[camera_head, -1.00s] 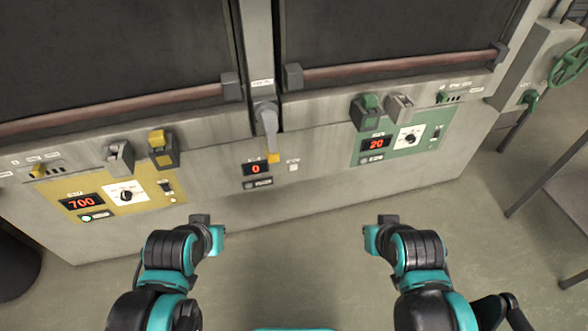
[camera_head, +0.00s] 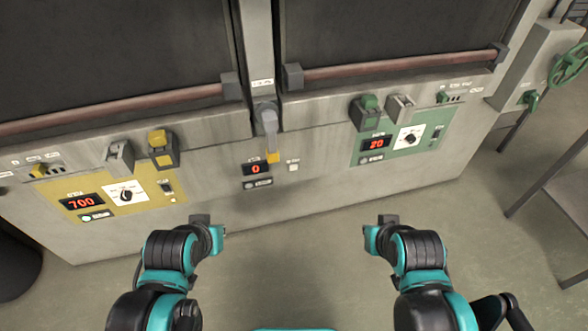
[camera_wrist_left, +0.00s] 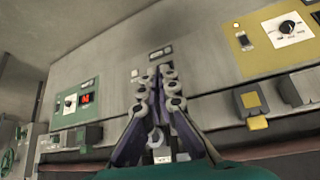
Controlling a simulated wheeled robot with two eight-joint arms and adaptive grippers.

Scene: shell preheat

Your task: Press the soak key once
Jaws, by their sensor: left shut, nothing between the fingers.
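A small pale square key (camera_head: 293,168) sits on the oven front, right of the middle display reading 0 (camera_head: 255,169). Its label is too small to read, so I cannot confirm it is the soak key. A small pale square, apparently the same key, shows in the left wrist view (camera_wrist_left: 134,73), left of my fingertips. My left gripper (camera_wrist_left: 160,72) is shut and empty, its tips toward the oven front. In the head view my left arm's end (camera_head: 215,240) is below and left of the key, apart from the panel. My right arm's end, with the right gripper (camera_head: 374,240), is below right; its fingers are unclear.
A yellow panel (camera_head: 150,192) with a 700 display is at left. A green panel (camera_head: 400,150) with a 20 display is at right. A grey lever (camera_head: 269,125) hangs above the middle display. A table (camera_head: 560,190) stands at right. The floor before the oven is clear.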

